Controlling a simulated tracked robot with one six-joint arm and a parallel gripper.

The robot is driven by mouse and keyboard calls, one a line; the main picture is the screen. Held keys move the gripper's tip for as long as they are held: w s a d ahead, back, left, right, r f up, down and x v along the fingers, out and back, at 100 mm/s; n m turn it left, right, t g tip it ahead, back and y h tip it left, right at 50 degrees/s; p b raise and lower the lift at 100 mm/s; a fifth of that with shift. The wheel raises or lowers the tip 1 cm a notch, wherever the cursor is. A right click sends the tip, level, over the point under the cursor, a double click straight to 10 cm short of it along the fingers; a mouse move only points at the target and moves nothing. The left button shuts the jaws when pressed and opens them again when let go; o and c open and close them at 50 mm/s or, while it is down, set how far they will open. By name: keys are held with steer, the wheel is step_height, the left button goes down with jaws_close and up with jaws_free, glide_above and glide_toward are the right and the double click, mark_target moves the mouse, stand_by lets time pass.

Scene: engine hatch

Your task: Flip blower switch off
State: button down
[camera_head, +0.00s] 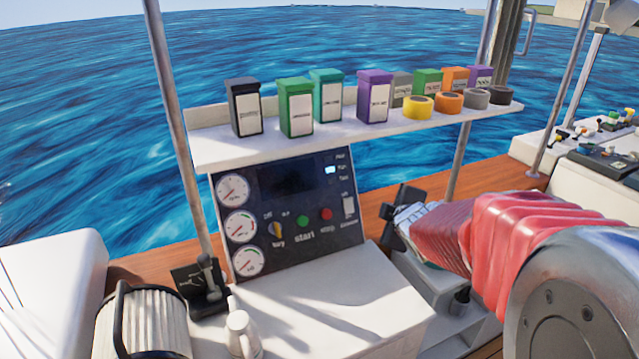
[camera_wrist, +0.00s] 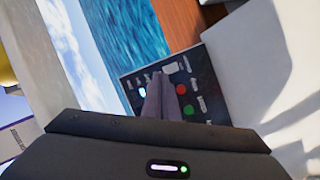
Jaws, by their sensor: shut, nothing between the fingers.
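The control panel (camera_head: 270,245) is dark and upright, with gauges and buttons. A small white rocker switch (camera_head: 348,206) sits at its right edge with a blurred label beneath, probably the blower switch. The same white switch (camera_wrist: 170,69) shows in the wrist view, close to my fingertips. Which way it is tipped is too small to tell. My gripper (camera_head: 385,212) is just right of the panel in the head view, facing it. In the wrist view my gripper (camera_wrist: 158,76) is shut and empty, its fingers covering part of the panel. Contact with the switch cannot be told.
A white shelf (camera_head: 225,155) with boxes and tape rolls overhangs the panel. A lever (camera_head: 208,278) and a white bottle (camera_head: 240,332) stand below.

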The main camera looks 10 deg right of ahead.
mark_target(349, 203)
steer(key=w+d+f+n+t+y, duration=0.1)
steer(key=w+f+n+t+y, duration=0.1)
steer(key=w+f+n+y, duration=0.3)
step_height(349, 203, down, 3)
steer(key=n, duration=0.3)
steer(key=shift+w+d+n, duration=0.25)
steer(key=shift+w+n, duration=0.05)
steer(key=shift+w, duration=0.05)
steer(key=x, duration=1.4)
steer(key=shift+a+r, duration=0.1)
steer(key=shift+a, duration=0.1)
